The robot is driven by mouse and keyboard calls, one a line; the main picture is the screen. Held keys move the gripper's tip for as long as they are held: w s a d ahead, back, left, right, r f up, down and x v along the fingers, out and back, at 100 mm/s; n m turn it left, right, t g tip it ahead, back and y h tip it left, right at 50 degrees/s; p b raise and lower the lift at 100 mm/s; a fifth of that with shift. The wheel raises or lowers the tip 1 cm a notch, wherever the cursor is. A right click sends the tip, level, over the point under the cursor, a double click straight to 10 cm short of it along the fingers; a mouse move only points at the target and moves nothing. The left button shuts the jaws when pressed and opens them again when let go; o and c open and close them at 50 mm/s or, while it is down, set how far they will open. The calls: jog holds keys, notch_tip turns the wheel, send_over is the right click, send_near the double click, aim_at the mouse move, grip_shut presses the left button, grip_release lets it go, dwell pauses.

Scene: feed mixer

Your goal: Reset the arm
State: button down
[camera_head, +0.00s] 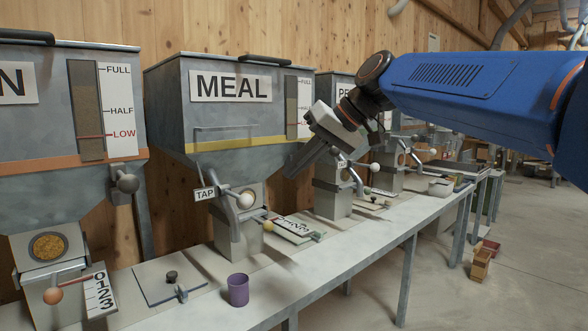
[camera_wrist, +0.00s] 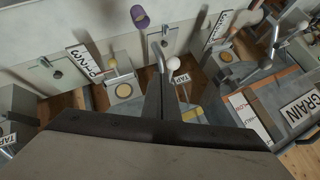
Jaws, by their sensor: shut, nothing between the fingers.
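My gripper (camera_head: 293,172) is shut and empty. In the head view it hangs in the air in front of the right side of the MEAL hopper (camera_head: 222,125), pointing down and to the left. My blue arm reaches in from the right. In the wrist view the closed fingers (camera_wrist: 157,78) point up the picture, with the bench and its dispensers beyond them. The fingertips appear to touch nothing. A purple cup (camera_head: 238,290) stands on the bench in front of the MEAL dispenser; it also shows in the wrist view (camera_wrist: 140,17).
The long grey bench (camera_head: 345,238) carries a row of dispensers with ball-ended levers. A hopper with a LOW mark (camera_head: 80,110) stands at left. Small brown boxes (camera_head: 481,265) sit on the floor. Open floor (camera_head: 530,240) lies at right.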

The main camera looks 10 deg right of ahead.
jog(key=s+d+f+m+h, duration=0.1)
jog(key=s+d+f+h, duration=0.1)
jog(key=s+d+f, duration=0.4)
jog(key=s+d+f+m+h, duration=0.1)
jog(key=s+d+f+h, duration=0.2)
jog(key=s+d+f, duration=0.4)
jog(key=s+d+f+m+h, duration=0.2)
jog(key=s+d+f, duration=0.5)
jog(key=s+f, duration=0.6)
notch_tip(320, 180, down, 9)
jog(key=shift+r+t+h, duration=0.1)
jog(key=shift+t+h, duration=0.2)
jog(key=shift+h, duration=0.2)
